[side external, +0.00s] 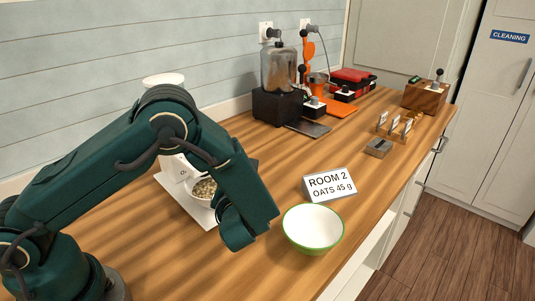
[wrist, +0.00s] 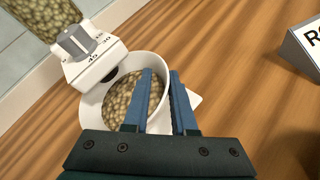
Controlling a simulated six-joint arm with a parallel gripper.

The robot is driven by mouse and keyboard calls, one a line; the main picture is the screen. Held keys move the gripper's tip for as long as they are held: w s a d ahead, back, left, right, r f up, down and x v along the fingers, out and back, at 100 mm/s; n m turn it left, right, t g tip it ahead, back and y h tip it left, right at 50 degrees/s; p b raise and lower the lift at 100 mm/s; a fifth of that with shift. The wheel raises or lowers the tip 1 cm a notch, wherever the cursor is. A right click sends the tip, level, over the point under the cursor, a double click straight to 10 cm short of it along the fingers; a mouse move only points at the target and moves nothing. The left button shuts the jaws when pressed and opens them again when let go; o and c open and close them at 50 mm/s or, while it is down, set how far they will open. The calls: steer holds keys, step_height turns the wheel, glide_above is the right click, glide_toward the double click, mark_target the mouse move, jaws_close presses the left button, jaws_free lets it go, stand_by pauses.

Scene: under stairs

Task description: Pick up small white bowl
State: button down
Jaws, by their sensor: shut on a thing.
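The small white bowl (wrist: 92,112) sits under a dispenser's spout in the wrist view and holds pale oat-like pieces. Part of it shows in the side view (side external: 212,203), mostly behind my arm. My gripper (wrist: 160,84) has one finger inside the bowl and one outside, shut on its right wall. In the side view my fingers are hidden behind my arm. A larger white bowl with a green rim (side external: 313,229) stands empty on the counter, apart from my gripper.
The dispenser (wrist: 92,58) with a numbered dial stands close against the bowl. A ROOM 2 OATS 45 g sign (side external: 329,186) stands behind the green-rimmed bowl. A black blender-like machine (side external: 277,105) is farther back. Counter (side external: 225,275) in front is clear.

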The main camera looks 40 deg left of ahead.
steer(key=shift+s+d, duration=1.75)
steer(key=shift+d, duration=0.6)
steer(key=shift+s+d, duration=1.75)
steer(key=shift+d, duration=0.55)
steer(key=shift+s+d, duration=1.75)
steer(key=shift+d, duration=0.6)
steer(key=c, duration=1.3)
jaws_free()
jaws_close()
